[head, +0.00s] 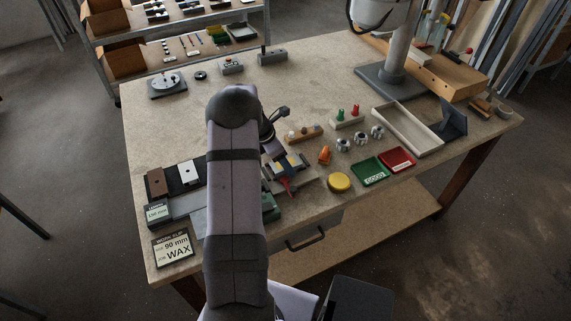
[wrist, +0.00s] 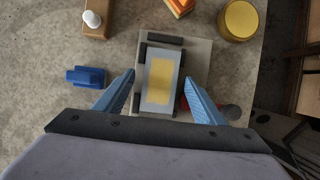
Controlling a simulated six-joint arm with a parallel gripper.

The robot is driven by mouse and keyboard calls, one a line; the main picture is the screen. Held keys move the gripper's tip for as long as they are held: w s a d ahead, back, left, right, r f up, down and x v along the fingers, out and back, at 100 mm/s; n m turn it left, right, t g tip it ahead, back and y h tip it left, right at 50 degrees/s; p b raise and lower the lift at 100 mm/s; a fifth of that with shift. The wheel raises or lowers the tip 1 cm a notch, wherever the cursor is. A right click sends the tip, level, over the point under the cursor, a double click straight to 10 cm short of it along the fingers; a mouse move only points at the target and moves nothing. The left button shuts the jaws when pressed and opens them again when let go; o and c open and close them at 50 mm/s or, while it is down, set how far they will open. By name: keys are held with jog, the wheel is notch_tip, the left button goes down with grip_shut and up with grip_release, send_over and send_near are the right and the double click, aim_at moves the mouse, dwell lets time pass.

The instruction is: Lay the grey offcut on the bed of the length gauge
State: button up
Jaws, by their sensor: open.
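A grey piece (wrist: 159,103) with a yellow rectangle on its top lies on a pale plate between dark blocks in the wrist view; it appears to be the grey offcut. My gripper (wrist: 160,76) is open, its two blue fingers on either side of this piece with gaps visible. I cannot tell how far above it the fingertips are. In the head view my arm partly hides this spot, and my gripper (head: 287,166) shows just right of the arm. A long grey bed (head: 186,207) beside a length card at the left front looks like the length gauge; my arm may hide part of it.
A black mat (head: 174,181) holds a brown and a white piece behind the gauge. A slip (head: 173,247) reads 90 mm, wax. Right of my gripper are a yellow disc (head: 339,182), green tray (head: 370,171) and red tray (head: 397,159).

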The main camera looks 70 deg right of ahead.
jog(key=c, duration=1.2)
jog(key=shift+c, duration=0.2)
notch_tip(320, 180, up, 10)
jog(key=b, duration=0.2)
jog(key=shift+b, duration=0.4)
